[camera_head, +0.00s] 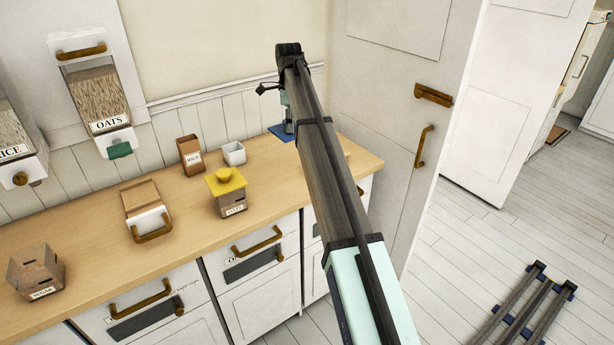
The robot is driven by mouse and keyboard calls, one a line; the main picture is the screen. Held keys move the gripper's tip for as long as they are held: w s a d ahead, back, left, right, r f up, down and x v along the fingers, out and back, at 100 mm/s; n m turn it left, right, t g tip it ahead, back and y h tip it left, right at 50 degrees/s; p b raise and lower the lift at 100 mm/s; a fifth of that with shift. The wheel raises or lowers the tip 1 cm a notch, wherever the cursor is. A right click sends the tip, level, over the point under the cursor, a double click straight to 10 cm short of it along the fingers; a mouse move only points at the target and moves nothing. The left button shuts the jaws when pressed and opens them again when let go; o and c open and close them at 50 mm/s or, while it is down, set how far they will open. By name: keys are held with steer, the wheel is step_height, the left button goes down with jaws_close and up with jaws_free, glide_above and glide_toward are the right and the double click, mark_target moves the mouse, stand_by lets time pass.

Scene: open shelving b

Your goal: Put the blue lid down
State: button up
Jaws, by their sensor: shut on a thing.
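The blue lid (280,133) shows as a flat blue piece at the back of the wooden counter (185,240), near the wall. My gripper (289,127) is above it at the far end of my arm and is shut on the lid. My arm hides the right part of the lid and much of the gripper. I cannot tell whether the lid touches the counter or hangs just above it.
A small white container (234,153), a brown rice box (190,152) and a yellow-lidded box (230,191) stand left of the lid. A wooden-topped drawer bin (146,210) and a sugar box (36,270) are farther left. A tall white cabinet (380,90) stands right.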

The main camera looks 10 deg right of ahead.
step_height(320, 180, down, 20)
steer(key=p, duration=0.5)
steer(key=shift+r, duration=0.2)
steer(key=shift+f, duration=0.1)
steer(key=shift+f, duration=0.1)
steer(key=o, duration=1.2)
step_height(320, 180, up, 12)
steer(key=b, duration=0.3)
steer(key=shift+r, duration=0.2)
